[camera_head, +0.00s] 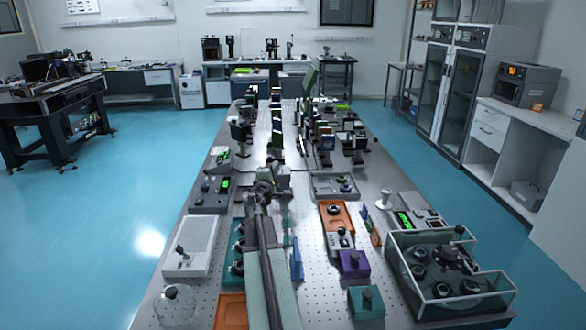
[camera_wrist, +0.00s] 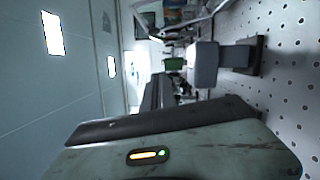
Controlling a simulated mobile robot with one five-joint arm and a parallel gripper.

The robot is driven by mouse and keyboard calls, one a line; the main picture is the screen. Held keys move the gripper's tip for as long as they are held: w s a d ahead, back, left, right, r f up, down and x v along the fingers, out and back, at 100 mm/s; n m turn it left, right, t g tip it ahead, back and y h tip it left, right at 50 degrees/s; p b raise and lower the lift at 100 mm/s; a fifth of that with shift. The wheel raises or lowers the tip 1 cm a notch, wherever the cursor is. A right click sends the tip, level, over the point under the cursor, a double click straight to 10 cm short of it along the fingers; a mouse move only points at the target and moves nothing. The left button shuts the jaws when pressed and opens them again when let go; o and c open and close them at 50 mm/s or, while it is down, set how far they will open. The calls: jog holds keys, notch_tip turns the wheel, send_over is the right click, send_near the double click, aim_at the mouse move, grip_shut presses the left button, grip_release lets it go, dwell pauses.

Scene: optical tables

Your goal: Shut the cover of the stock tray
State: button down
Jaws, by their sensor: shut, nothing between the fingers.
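A clear-walled tray (camera_head: 408,283) with several round black parts inside stands at the table's front right. It looks like the stock tray, but I cannot be sure. A black knob (camera_head: 460,229) shows at its far side. I cannot tell how its clear cover lies. My gripper (camera_head: 264,180) is over the middle of the table, left of this tray and well beyond it, apart from it. It is shut and empty. The wrist view is turned sideways and does not show the tray clearly.
The perforated table (camera_head: 315,293) is crowded. A white box (camera_head: 190,247) with a black handle stands at left. An orange tray (camera_head: 337,217), a purple block (camera_head: 354,264) and a teal block (camera_head: 366,302) stand between my arm and the clear tray. Tall optics fill the far end.

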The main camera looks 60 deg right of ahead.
jog(key=shift+n, duration=0.3)
jog(key=x, duration=1.1)
jog(key=shift+s+d+p, duration=0.1)
jog(key=shift+p, duration=0.3)
jog(key=s, duration=0.1)
jog(key=s+d, duration=0.1)
jog(key=shift+s+r+p, duration=0.3)
jog(key=shift+r+p, duration=0.05)
jog(key=shift+r, duration=0.05)
jog(key=shift+s+d+r, duration=0.1)
jog(key=shift+s+d, duration=0.25)
jog(key=shift+s, duration=0.1)
